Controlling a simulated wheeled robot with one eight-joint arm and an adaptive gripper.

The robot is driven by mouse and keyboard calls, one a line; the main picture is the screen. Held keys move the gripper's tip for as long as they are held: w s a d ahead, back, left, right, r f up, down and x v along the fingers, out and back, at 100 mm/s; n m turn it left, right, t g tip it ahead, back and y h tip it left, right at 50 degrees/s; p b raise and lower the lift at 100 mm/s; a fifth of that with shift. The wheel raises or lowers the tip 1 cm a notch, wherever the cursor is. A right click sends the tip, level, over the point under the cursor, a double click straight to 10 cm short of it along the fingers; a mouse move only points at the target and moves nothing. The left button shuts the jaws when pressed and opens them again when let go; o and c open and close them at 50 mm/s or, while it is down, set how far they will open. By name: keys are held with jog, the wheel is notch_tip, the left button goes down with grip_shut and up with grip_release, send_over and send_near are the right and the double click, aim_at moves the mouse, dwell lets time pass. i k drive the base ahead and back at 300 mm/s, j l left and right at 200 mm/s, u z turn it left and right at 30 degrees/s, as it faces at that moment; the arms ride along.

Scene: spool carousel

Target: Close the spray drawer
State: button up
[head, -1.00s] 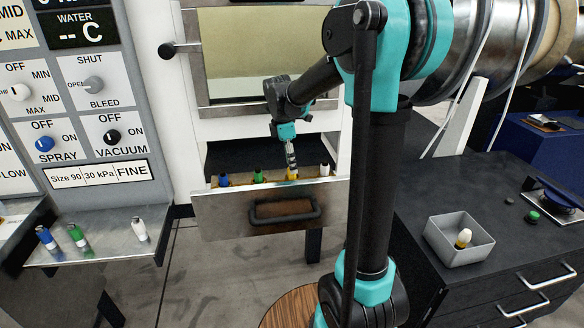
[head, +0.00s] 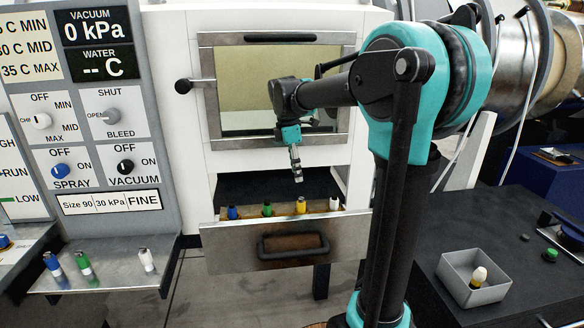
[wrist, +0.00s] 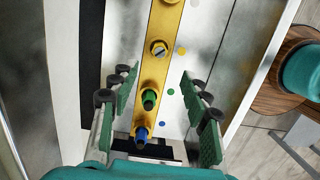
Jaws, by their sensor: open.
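The spray drawer (head: 345,238) stands pulled out below the windowed cabinet, with a metal front and dark handle (head: 293,246). A brass rail inside (wrist: 168,18) holds upright blue (head: 233,212), green (head: 267,208), yellow (head: 301,205) and white (head: 334,202) nozzles in a row. My gripper (head: 297,178) is above the drawer, just over the yellow nozzle, open and empty. In the wrist view its fingers (wrist: 158,74) are spread on either side of the rail, with the green nozzle between them and apart from both. The drawer handle is not seen in the wrist view.
A control panel (head: 95,110) stands at left, above a metal shelf (head: 110,275) with blue, green and white nozzles. A grey bin (head: 445,270) with a white-and-yellow nozzle sits on the dark counter at right.

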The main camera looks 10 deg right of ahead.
aim_at(252, 242)
jog(key=k, duration=1)
